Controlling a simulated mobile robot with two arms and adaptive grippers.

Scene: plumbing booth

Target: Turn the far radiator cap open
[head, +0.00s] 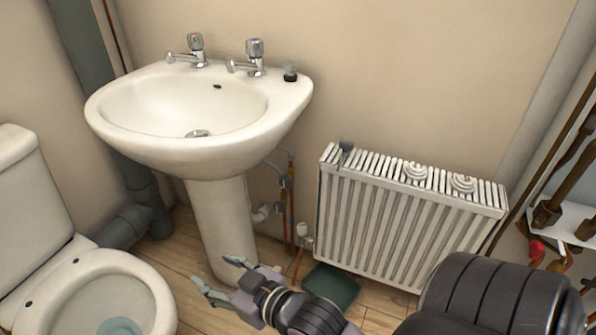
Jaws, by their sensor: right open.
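A white ribbed radiator (400,225) stands against the wall at the right of the head view. A small white cap (303,230) sits on the pipework beside its lower left corner. A grey fitting (346,148) is at the radiator's top left corner. I cannot tell from this view which of these is the far cap, or how far it is turned. My right gripper (217,273) is open and empty, low in front of the basin pedestal. It is left of the white cap and apart from it. My left gripper is out of view.
A basin (120,120) with two taps stands on a pedestal (217,220). A toilet (75,295) is at the lower left. A dark green mat or tray (333,285) lies below the radiator. Pipes run between basin and radiator. A shelf (572,222) with tools is at right.

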